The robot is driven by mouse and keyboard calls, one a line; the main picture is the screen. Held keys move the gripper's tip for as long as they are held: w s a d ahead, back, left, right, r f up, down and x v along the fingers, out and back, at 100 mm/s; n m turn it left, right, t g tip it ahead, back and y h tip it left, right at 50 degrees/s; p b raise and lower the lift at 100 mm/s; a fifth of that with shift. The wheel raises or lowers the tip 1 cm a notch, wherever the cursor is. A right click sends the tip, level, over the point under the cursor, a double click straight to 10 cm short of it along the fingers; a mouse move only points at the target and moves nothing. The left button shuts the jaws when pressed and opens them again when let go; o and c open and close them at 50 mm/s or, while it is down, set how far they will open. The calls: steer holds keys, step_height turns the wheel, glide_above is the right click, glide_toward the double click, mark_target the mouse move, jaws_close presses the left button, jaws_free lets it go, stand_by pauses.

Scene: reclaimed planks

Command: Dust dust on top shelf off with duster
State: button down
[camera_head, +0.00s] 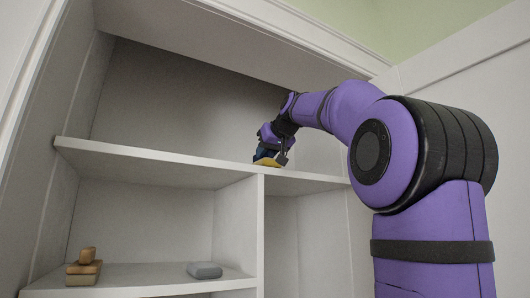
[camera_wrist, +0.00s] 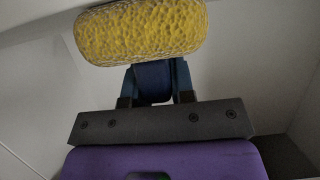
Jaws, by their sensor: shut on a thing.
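My gripper (camera_wrist: 154,82) is shut on the blue handle of the duster, whose yellow sponge-like head (camera_wrist: 141,31) fills the top of the wrist view. In the head view the duster (camera_head: 269,161) is at the top shelf (camera_head: 150,160), near its front edge and right of the middle. The duster's head looks close to the shelf surface, but I cannot tell if it touches. No dust shows on the top shelf; its upper surface is mostly hidden from this low angle.
On the lower left shelf (camera_head: 150,278) sit a stack of wooden blocks (camera_head: 84,268) and a grey rounded block (camera_head: 204,270). An upright divider (camera_head: 238,222) stands below the top shelf. The top shelf's left part looks clear. The cabinet's top frame (camera_head: 285,62) closes the opening above.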

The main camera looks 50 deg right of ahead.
steer(key=shift+w+a+f, duration=0.1)
steer(key=shift+w+a, duration=0.1)
steer(key=shift+a, duration=0.4)
steer(key=shift+w+a+f, duration=0.15)
steer(key=shift+w+a, duration=0.1)
steer(key=shift+a, duration=0.35)
steer(key=shift+w+a+f, duration=0.1)
steer(key=shift+w+a, duration=0.1)
steer(key=shift+a, duration=0.4)
steer(key=shift+w+a+r, duration=0.1)
steer(key=shift+w+a, duration=0.2)
steer(key=shift+a, duration=0.75)
steer(key=shift+w+a+r, duration=0.1)
steer(key=shift+w+a, duration=0.2)
steer(key=shift+a, duration=0.75)
steer(key=shift+w+a+r, duration=0.1)
steer(key=shift+w+a, duration=0.2)
steer(key=shift+a, duration=0.75)
